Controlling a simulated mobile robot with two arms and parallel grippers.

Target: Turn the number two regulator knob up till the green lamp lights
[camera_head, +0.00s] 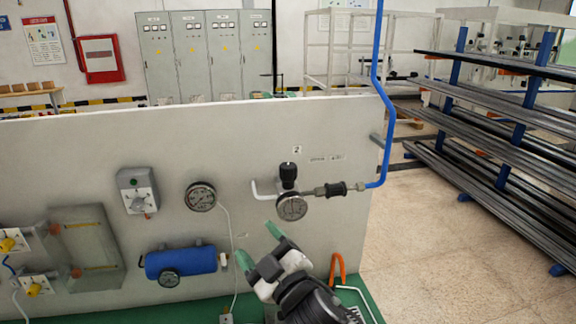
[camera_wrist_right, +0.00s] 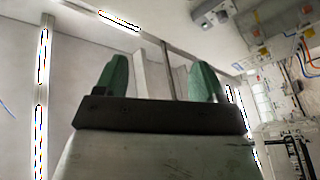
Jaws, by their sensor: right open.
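The black regulator knob (camera_head: 288,172) stands upright under a label reading 2 (camera_head: 297,149) on the pale panel. A round gauge (camera_head: 292,207) sits directly below the knob. My right gripper (camera_head: 259,245) is below and left of the gauge, apart from the knob, with its green-tipped fingers spread and nothing between them. In the right wrist view the fingers (camera_wrist_right: 160,78) are also apart and empty; the knob does not show there. A grey box (camera_head: 138,190) on the panel has a small dark spot on it; I cannot make out a lit green lamp. My left gripper is not in view.
A second gauge (camera_head: 201,196) and a blue cylinder (camera_head: 182,262) are mounted left of the knob. A black fitting (camera_head: 336,189) and blue pipe (camera_head: 384,150) run to its right. Floor beyond the panel's right edge is clear before the pipe rack (camera_head: 500,150).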

